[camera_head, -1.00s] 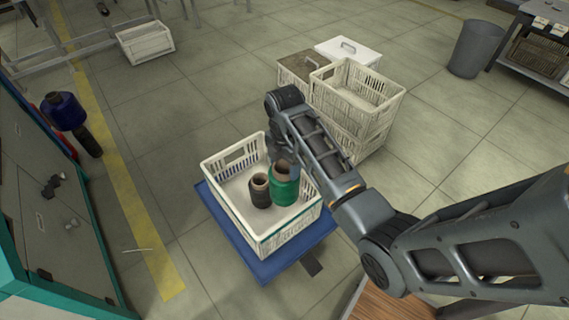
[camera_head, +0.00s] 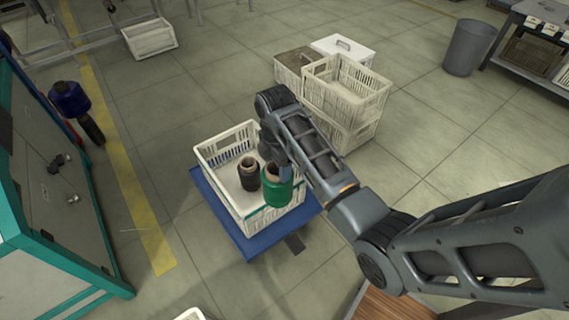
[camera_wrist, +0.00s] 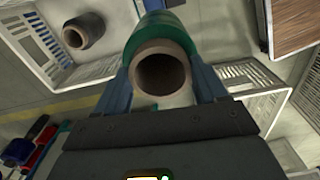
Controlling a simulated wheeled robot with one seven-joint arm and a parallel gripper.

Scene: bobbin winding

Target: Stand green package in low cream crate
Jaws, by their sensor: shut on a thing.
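The green package (camera_head: 278,188) is a green wound bobbin on a brown tube. My gripper (camera_head: 272,160) is shut on it from above, and the fingers sit on both sides of its tube end in the wrist view (camera_wrist: 162,75). The low cream crate (camera_head: 262,222) has slotted walls and an open top. The green package is upright over the crate's near right part and overlaps its near rim. I cannot tell whether its base touches the crate floor. A dark package (camera_head: 249,174) stands in the crate to its left; it also shows in the wrist view (camera_wrist: 83,32).
The crate rests on a blue platform (camera_head: 225,222). Stacked cream crates (camera_head: 343,100) and a white lidded box (camera_head: 345,48) stand behind my arm. A teal-edged machine (camera_head: 60,190) with a blue package (camera_head: 69,98) is at the left. Floor between machine and platform is clear.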

